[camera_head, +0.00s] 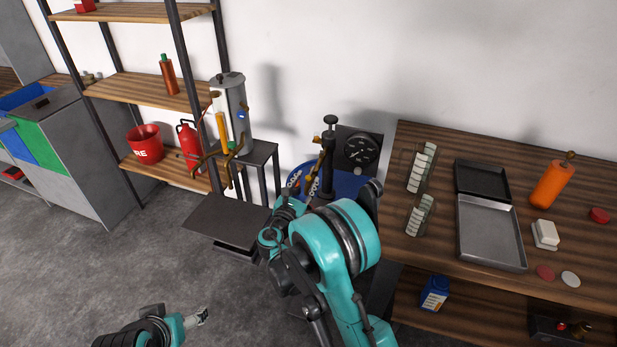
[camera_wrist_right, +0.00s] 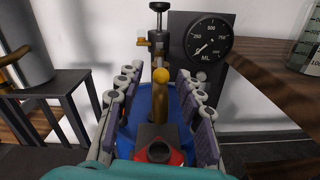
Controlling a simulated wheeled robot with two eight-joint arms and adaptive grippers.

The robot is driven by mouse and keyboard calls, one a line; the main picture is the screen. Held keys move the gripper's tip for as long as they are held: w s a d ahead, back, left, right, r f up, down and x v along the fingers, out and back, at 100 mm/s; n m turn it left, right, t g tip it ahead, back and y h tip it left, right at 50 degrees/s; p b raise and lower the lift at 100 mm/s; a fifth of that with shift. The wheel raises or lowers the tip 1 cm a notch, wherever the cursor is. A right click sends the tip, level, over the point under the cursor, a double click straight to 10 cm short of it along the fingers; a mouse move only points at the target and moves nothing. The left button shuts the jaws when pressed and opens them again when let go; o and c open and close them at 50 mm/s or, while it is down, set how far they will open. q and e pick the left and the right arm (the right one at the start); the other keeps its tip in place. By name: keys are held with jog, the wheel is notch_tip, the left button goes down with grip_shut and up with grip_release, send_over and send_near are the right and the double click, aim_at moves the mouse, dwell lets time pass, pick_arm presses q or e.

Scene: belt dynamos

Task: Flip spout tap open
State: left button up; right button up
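The black pump column (camera_head: 329,150) stands by a dial gauge marked ML. It also shows in the right wrist view (camera_wrist_right: 158,20). A small brass fitting (camera_wrist_right: 143,41) sticks out left from the column. A brass piece with a rounded end (camera_wrist_right: 160,76) stands between the fingers of my right gripper (camera_wrist_right: 160,98); I cannot tell whether it is the spout or its tap lever. My right gripper is open, with a finger on each side and visible gaps. My left gripper (camera_head: 201,316) is low at the left, far from the pump; its finger opening is unclear.
A blue drum (camera_head: 346,184) is behind the right gripper. The gauge (camera_head: 361,149) stands beside the column. A grey cylinder with brass pipes (camera_head: 236,105) stands on a stand at left. The wooden bench (camera_head: 400,250) at right holds trays and an orange bottle (camera_head: 551,185).

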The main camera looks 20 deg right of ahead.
jog(key=v, duration=0.9)
